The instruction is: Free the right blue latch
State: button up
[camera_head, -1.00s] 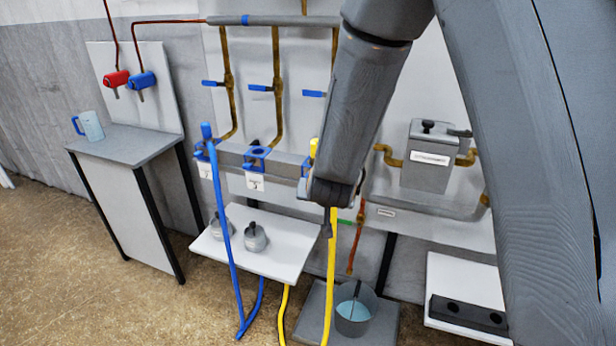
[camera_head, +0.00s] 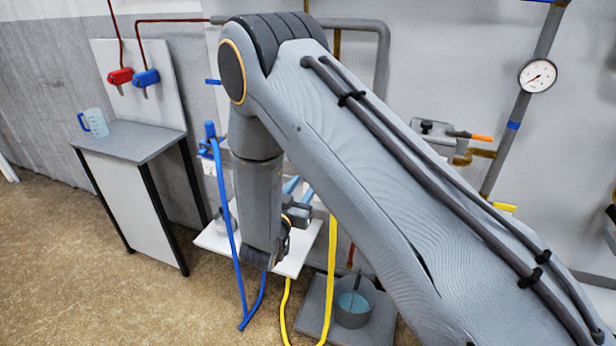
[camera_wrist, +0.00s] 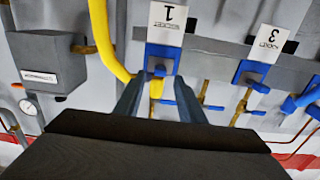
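In the wrist view, which looks upside down, a blue latch bracket (camera_wrist: 162,57) sits on the grey rail beside a white tag marked 1 (camera_wrist: 167,20). In the head view my gripper (camera_head: 299,189) is partly visible beside my arm. My arm hides the right latch there. The yellow hose (camera_head: 332,262) hangs to the right.
Another blue bracket (camera_wrist: 250,72) with a tag marked 3 is to the right in the wrist view. A blue hose (camera_head: 228,215) hangs left of my arm. A white shelf (camera_head: 302,250) and a bucket (camera_head: 354,308) lie below. A grey box (camera_wrist: 45,60) is at left.

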jog(key=shift+p+x, duration=0.4)
jog(key=shift+x, duration=1.65)
grip_shut()
